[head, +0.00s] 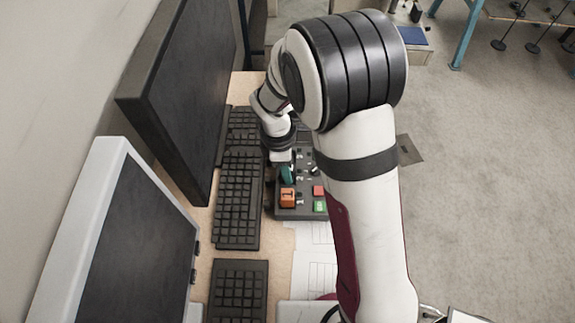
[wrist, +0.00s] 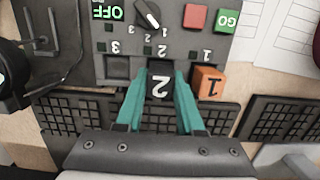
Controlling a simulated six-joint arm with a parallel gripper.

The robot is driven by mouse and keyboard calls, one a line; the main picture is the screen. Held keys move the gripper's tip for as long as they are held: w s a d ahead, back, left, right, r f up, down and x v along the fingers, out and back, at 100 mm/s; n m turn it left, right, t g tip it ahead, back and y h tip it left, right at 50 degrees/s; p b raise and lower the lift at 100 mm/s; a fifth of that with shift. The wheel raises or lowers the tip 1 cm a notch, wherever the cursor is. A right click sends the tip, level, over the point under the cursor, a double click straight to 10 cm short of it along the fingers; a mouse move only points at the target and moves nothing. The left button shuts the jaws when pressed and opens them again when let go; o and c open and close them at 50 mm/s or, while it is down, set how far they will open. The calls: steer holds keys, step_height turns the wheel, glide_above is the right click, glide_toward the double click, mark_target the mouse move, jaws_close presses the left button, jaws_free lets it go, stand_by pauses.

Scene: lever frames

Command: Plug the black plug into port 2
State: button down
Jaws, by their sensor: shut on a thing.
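My gripper (wrist: 160,76) has two teal fingers shut on the black plug (wrist: 160,88), which carries a white 2. The plug is at the port 2 place on the dark control panel (wrist: 175,46), in line with the small 2 label (wrist: 162,50). The plug hides the port, so I cannot tell how deep it sits. An orange plug (wrist: 208,86) marked 1 stands at port 1 beside it. Port 3 (wrist: 117,68) is an open dark square. In the head view my gripper (head: 287,174) is over the panel, behind the orange plug (head: 287,197); the black plug is not distinct there.
The panel has a rotary knob (wrist: 147,13), a red button (wrist: 196,17) and a green GO button (wrist: 228,20). Keyboards (head: 239,200) lie left of the panel, with monitors (head: 180,90) beyond them. Papers (head: 315,255) lie in front of it.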

steer(key=shift+f, duration=0.45)
stand_by(0.7)
steer(key=shift+c, duration=0.2)
jaws_free()
steer(key=shift+r, duration=3.5)
steer(key=shift+r, duration=0.1)
steer(key=s+d+r+m+y, duration=0.1)
steer(key=s+d+r+m, duration=0.6)
steer(key=s+m, duration=0.4)
steer(key=s+r+m+y, duration=0.2)
steer(key=s+r+m, duration=0.1)
steer(key=s+m, duration=0.7)
steer(key=m, duration=0.2)
steer(key=shift+s+m, duration=0.3)
steer(key=shift+s, duration=0.05)
